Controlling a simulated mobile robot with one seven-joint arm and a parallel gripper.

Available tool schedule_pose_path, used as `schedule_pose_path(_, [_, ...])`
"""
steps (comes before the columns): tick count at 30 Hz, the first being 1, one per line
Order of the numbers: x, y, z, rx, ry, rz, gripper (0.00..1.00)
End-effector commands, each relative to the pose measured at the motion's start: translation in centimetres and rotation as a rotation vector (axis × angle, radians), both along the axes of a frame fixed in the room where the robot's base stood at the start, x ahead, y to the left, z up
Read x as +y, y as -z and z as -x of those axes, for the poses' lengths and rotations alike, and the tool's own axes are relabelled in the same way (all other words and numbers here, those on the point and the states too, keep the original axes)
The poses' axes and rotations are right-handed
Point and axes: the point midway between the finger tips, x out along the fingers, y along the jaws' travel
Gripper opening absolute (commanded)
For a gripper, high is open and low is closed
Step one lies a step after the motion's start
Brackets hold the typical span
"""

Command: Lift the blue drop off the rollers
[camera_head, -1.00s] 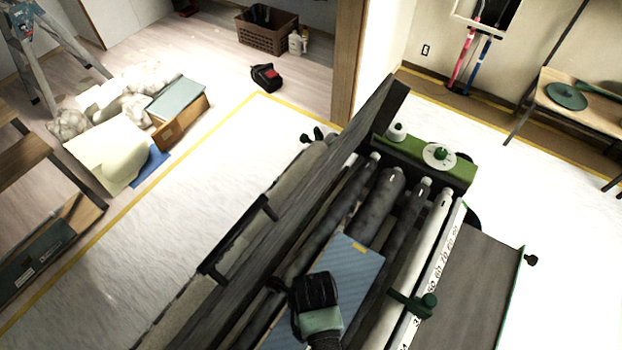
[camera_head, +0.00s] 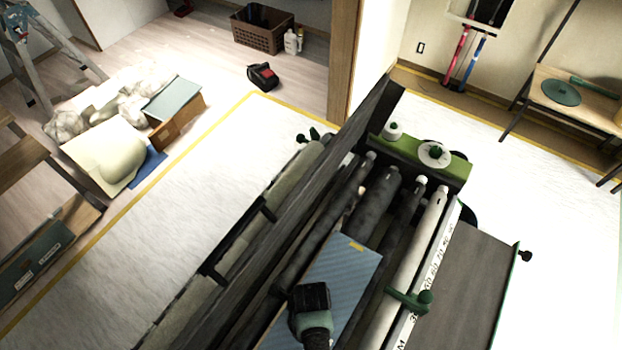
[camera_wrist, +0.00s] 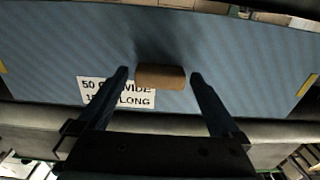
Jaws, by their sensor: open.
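The blue drop (camera_head: 345,270) is a flat striped blue sheet lying along the dark rollers (camera_head: 372,205) of the pasting machine. In the wrist view the blue drop (camera_wrist: 230,60) fills the upper part, with a white label reading about "50 wide, long" (camera_wrist: 97,88) and a brown cylindrical piece (camera_wrist: 160,77) on its face. My gripper (camera_wrist: 160,80) is open, its two fingers one on each side of the brown piece. In the head view my gripper's tips are hidden beneath my wrist, over the drop's near part.
A tall dark board (camera_head: 290,190) runs along the machine's left side. A green clamp (camera_head: 410,298) sits on the white measuring strip at right. The green end plate (camera_head: 425,155) closes the far end. A crate (camera_head: 262,30) and a ladder (camera_head: 35,60) stand farther off.

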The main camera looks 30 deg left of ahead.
Motion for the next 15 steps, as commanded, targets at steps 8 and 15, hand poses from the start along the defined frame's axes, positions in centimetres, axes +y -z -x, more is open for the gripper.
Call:
schedule_pose_path(8, [0.03, -0.04, 0.00, 0.000, 0.000, -0.001, 0.64])
schedule_pose_path(15, [0.03, -0.05, 0.00, 0.000, 0.000, -0.001, 0.21])
